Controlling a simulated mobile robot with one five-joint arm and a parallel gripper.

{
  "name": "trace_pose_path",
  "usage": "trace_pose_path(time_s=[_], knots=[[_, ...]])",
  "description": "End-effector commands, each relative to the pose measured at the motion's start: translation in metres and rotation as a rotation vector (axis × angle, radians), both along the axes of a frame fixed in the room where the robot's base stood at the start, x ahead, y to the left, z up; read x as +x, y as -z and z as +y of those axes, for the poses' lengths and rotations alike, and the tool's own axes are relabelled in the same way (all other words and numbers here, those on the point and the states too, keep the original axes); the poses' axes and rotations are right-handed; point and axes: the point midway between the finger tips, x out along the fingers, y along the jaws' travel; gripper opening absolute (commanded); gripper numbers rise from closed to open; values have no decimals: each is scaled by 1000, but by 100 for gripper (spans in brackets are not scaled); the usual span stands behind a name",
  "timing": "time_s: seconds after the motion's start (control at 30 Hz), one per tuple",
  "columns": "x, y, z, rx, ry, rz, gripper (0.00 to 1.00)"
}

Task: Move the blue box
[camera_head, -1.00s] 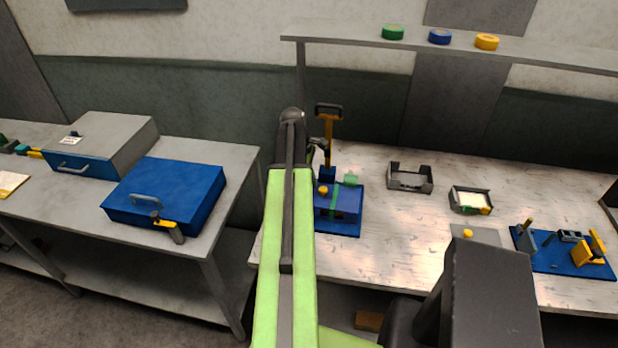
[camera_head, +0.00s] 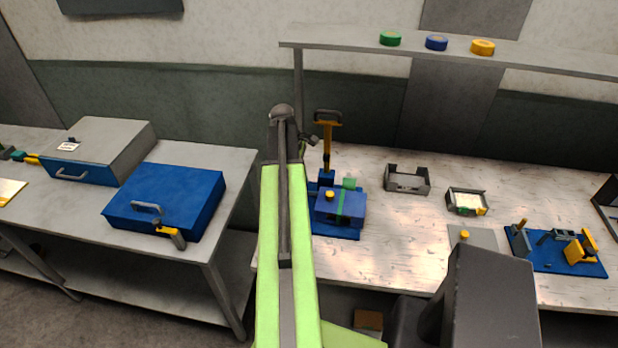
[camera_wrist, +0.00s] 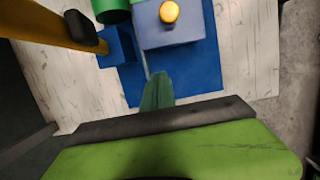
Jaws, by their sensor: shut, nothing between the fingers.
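A large flat blue box (camera_head: 165,199) with a grey handle on its front lies on the left table. A smaller blue block (camera_head: 350,205) with a green band and yellow knob sits on a blue base on the right table. It also shows in the wrist view (camera_wrist: 186,30). I cannot tell which one the task names. My gripper (camera_wrist: 157,80) is shut and empty, over the blue base (camera_wrist: 205,75) just in front of the block. I cannot tell if it touches anything. In the head view, my arm mostly hides the gripper.
A yellow lever (camera_head: 327,148) with a dark handle rises behind the block. A grey case (camera_head: 100,150) stands behind the large box, and a yellow-and-grey tool (camera_head: 172,236) is at its front. Grey trays (camera_head: 407,181) and a blue fixture (camera_head: 560,255) are further right. A gap separates the tables.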

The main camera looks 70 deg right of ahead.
Motion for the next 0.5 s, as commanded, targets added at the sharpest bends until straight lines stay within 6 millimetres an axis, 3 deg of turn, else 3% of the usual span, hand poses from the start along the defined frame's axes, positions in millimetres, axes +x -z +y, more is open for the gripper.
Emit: trace_pose_path(time_s=[0.03, 0.2, 0.5], knots=[[3, -26, 0, 0, 0, 0, 0], [11, -59, 2, 0, 2, 0, 0], [12, -71, 8, 0, 1, 0, 0]])
